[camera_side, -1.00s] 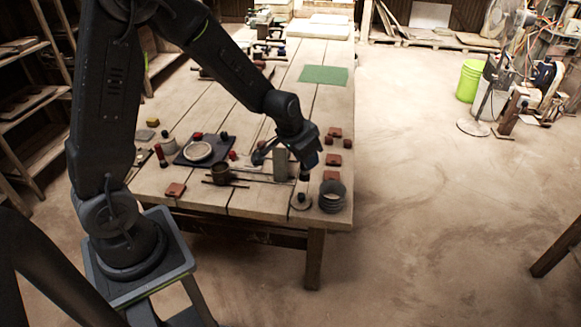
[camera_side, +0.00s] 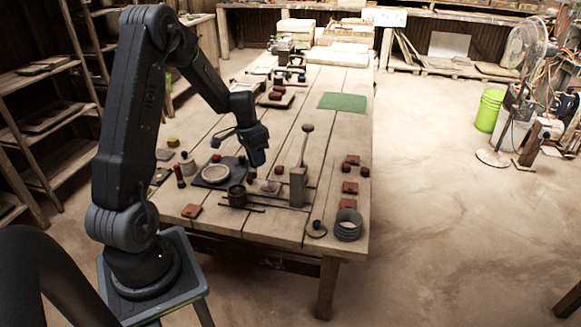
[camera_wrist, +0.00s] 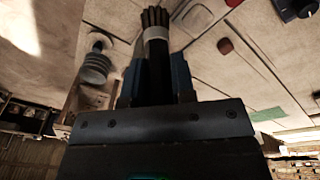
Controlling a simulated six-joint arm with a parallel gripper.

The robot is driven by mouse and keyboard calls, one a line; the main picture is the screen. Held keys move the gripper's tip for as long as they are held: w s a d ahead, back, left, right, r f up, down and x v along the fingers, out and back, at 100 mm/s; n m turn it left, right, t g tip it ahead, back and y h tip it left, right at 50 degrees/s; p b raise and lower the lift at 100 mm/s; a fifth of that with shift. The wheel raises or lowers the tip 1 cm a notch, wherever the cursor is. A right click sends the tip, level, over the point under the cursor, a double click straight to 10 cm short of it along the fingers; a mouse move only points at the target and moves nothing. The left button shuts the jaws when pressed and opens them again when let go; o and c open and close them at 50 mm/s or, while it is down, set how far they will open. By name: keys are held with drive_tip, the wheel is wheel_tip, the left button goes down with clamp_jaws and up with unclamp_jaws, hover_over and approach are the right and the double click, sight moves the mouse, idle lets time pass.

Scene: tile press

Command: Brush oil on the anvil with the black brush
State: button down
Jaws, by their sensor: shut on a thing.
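In the wrist view a brush (camera_wrist: 155,32) with dark bristles and a pale ferrule points up out of my gripper (camera_wrist: 156,75). The blue-sided fingers are shut on its dark handle. In the side view my gripper (camera_side: 258,157) hangs over the table, left of the press post (camera_side: 298,186) and behind the brown pot (camera_side: 237,196). The brush is too small to make out there. A small grey block (camera_side: 270,187), possibly the anvil, sits between the pot and the post. I cannot tell whether the bristles carry oil.
A pale round dish lies on a dark board (camera_side: 229,182) to the left. A lever with a knob (camera_side: 307,128) rises by the post. Grey stacked rings (camera_side: 348,226) stand at the front right corner. Red tiles (camera_side: 350,187) lie along the right edge. A green mat (camera_side: 343,102) lies farther back.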

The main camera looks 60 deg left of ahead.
drive_tip(key=shift+g, duration=0.4)
drive_tip(key=shift+s+a+f, duration=0.6)
drive_tip(key=shift+a+f, duration=0.2)
drive_tip(key=shift+f, duration=0.3)
drive_tip(key=shift+s+a+f, duration=0.6)
drive_tip(key=shift+a+f, duration=0.15)
drive_tip(key=shift+f, duration=0.3)
drive_tip(key=shift+s+a+f, duration=0.6)
drive_tip(key=shift+a+f, duration=0.2)
drive_tip(key=shift+f, duration=0.3)
drive_tip(key=shift+f, duration=0.75)
wheel_tip(320, 180, up, 7)
idle(0.4)
idle(0.5)
